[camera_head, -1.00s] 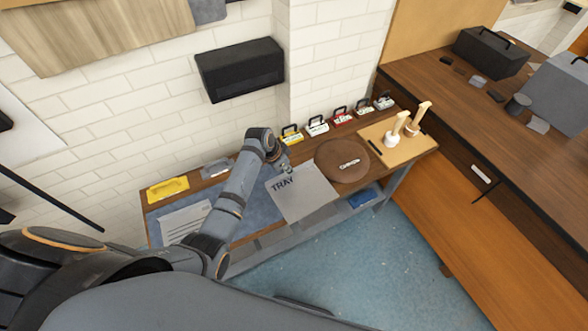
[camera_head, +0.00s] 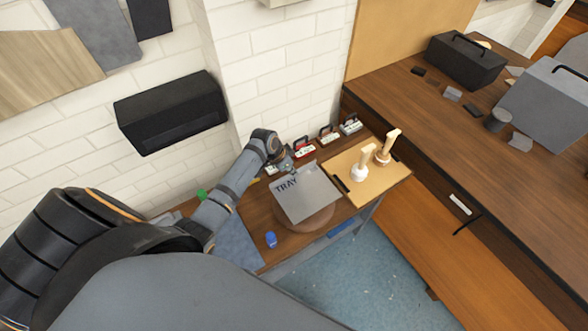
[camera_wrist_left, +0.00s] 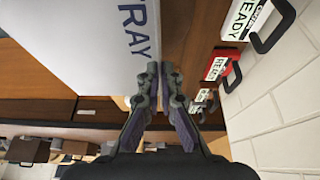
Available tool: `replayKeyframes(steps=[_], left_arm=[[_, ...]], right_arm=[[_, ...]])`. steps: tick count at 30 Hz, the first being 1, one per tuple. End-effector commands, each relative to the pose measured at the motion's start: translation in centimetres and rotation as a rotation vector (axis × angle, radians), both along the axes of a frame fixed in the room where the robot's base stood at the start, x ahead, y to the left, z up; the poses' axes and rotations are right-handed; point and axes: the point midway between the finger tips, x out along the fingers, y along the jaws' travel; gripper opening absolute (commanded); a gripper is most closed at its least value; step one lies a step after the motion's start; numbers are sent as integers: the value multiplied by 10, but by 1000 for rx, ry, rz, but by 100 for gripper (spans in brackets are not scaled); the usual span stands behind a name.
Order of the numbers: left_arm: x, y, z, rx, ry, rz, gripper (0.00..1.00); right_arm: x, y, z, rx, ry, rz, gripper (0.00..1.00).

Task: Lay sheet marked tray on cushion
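The grey sheet marked TRAY (camera_head: 308,194) is over the round brown cushion (camera_head: 308,222) in the head view, covering most of it. Only the cushion's near rim shows, so I cannot tell if the sheet touches it. My left gripper (camera_head: 287,166) is at the sheet's far edge, beside the lettering. In the left wrist view the sheet (camera_wrist_left: 65,50) fills the upper left, and the left gripper's fingers (camera_wrist_left: 160,72) are close together at its edge, shut on it. My right gripper is in neither view.
A board with wooden-handled stamps (camera_head: 364,168) stands right of the sheet. Small handled label blocks (camera_head: 328,135) line the wall. A taller brown desk (camera_head: 455,130) adjoins at right.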

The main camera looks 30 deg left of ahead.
Motion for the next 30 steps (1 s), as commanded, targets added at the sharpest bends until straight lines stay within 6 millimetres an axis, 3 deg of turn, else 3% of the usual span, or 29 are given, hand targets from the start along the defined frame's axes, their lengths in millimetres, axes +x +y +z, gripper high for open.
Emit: replayKeyframes(steps=[9,17,30], left_arm=[[1,-1,-32,0,-1,-1,0],[0,-1,-56,-1,0,0,0],[1,0,-60,-1,-2,0,0]], right_arm=[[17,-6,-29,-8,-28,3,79],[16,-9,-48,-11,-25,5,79],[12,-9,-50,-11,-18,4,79]])
